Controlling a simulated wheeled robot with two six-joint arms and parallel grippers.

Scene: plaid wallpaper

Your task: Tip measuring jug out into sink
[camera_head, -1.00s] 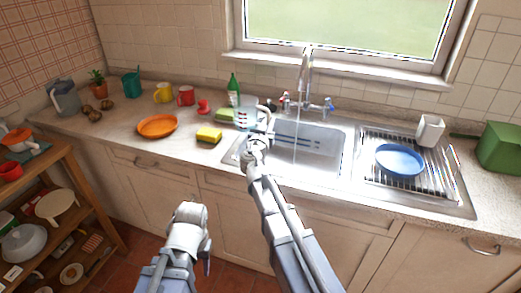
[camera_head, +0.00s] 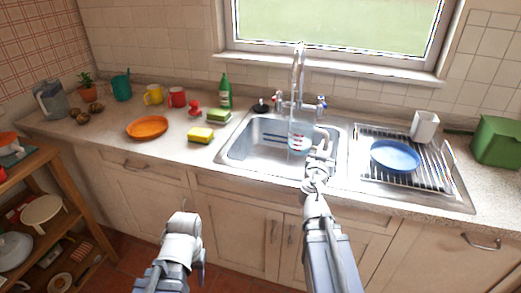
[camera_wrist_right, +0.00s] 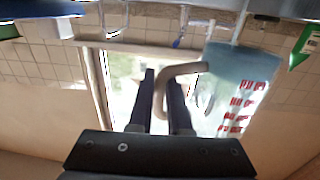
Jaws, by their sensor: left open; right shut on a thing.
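The clear measuring jug (camera_head: 299,137) with red markings is held over the sink (camera_head: 240,152), below the tap. My right gripper (camera_head: 321,158) is shut on its handle, at the jug's right. In the right wrist view the picture is upside down: the jug (camera_wrist_right: 236,95) is at the right, and its curved handle (camera_wrist_right: 180,72) passes between the fingers of my right gripper (camera_wrist_right: 160,98). The jug looks roughly upright; its contents cannot be made out. My left gripper (camera_head: 201,266) hangs low in front of the cabinets, empty and open.
The chrome tap (camera_head: 298,75) rises close behind the jug. A drying rack (camera_head: 440,185) with a blue plate (camera_head: 396,156) lies right of the sink. The orange plate (camera_head: 147,127) is further left.

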